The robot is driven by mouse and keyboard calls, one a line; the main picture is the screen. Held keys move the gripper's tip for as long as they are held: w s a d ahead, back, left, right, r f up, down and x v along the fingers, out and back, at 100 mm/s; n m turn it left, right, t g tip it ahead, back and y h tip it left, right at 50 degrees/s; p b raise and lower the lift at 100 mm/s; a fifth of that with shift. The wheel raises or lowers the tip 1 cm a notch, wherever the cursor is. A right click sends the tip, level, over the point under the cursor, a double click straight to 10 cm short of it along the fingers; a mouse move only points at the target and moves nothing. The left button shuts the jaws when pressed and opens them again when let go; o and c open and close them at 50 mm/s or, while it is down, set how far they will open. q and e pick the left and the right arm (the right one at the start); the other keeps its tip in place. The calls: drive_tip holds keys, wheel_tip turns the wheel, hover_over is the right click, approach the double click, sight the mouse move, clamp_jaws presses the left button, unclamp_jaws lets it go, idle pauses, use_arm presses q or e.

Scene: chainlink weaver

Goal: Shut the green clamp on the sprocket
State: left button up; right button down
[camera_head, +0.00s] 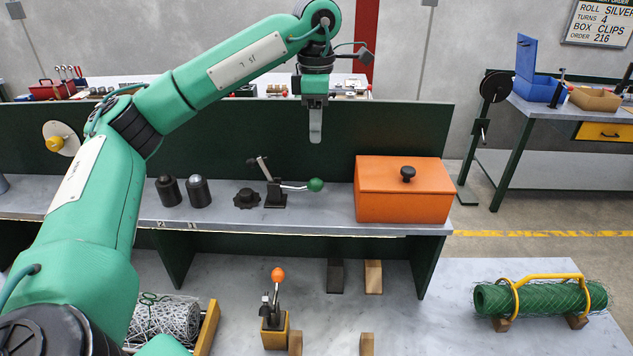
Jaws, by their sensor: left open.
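The clamp (276,193) stands on the grey shelf, with its green knob (316,185) at the right end of a nearly level lever. Its other bar (262,167) points up and left, raised clear of the sprocket. The black toothed sprocket (247,198) lies on the shelf just left of the clamp's base. My left gripper (315,125) hangs pointing down, above the green knob and apart from it. It is open and empty; its fingers overlap from this side. My right gripper is not in view.
Two dark cylinders (184,191) stand left of the sprocket. An orange box (403,192) with a black knob stands right of the clamp. A dark green panel (400,125) rises behind the shelf. An orange-knobbed clamp (275,312) and a green mesh roll (540,298) are on the lower table.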

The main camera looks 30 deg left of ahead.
sight(316, 179)
use_arm(q)
wheel_tip(316, 179, down, 12)
drive_tip(key=p, duration=0.4)
drive_tip(key=shift+f, duration=0.9)
clamp_jaws()
